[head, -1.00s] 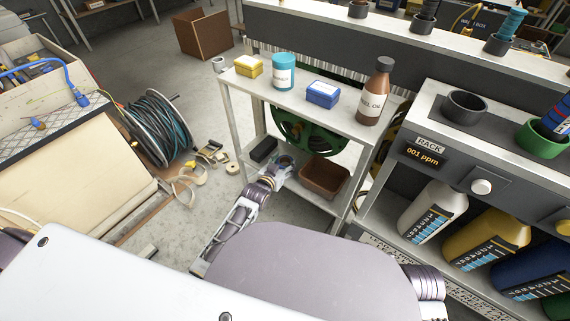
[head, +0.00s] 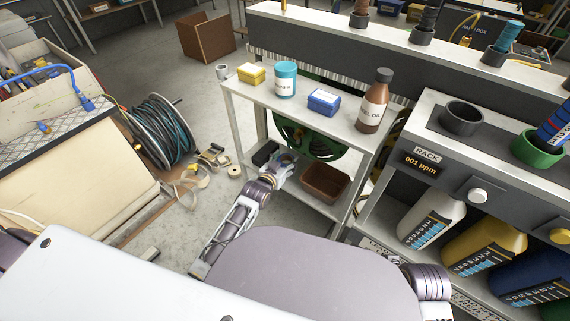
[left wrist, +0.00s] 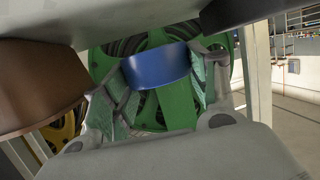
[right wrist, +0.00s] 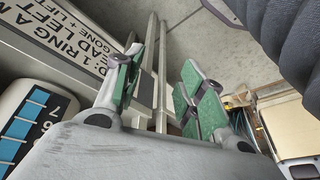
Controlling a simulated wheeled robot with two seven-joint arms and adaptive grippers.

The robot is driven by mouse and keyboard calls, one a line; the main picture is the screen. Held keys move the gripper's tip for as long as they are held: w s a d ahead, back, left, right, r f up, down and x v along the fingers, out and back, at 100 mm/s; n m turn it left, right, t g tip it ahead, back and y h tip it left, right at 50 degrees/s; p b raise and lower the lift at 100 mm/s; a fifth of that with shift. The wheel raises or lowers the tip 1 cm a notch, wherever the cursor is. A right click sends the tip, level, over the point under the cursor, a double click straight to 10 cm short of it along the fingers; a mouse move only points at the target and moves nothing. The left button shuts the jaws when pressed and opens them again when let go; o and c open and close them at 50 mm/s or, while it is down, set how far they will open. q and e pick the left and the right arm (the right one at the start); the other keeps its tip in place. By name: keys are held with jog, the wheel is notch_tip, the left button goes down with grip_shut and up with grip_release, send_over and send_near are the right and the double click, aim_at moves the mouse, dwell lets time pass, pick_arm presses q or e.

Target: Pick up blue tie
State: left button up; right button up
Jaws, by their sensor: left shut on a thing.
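The blue tie (left wrist: 157,67) shows in the left wrist view as a smooth, curved blue band. My left gripper (left wrist: 160,80) is shut on it, with a green-padded finger at each side. In the head view my left gripper (head: 284,167) is at the lower shelf of the small white rack, between a black box and a brown tray. The tie cannot be made out clearly in the head view. My right gripper (right wrist: 162,85) is open and empty in the right wrist view, its fingers well apart.
The black box (head: 263,153) and brown tray (head: 325,182) flank my left gripper closely. The upper shelf (head: 310,108) is just above it. A green reel (left wrist: 165,105) stands behind. A bottle rack (head: 447,110) is at the right. Floor at the left is partly clear.

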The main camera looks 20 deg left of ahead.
aim_at(285, 161)
pick_arm(q)
jog(key=shift+r+p, duration=1)
jog(key=shift+r, duration=1.95)
pick_arm(e)
jog(key=shift+g, duration=0.5)
jog(key=shift+s+d+f, duration=0.15)
jog(key=shift+f, duration=1.05)
jog(key=shift+s+d+f, duration=0.1)
jog(key=shift+f, duration=1.05)
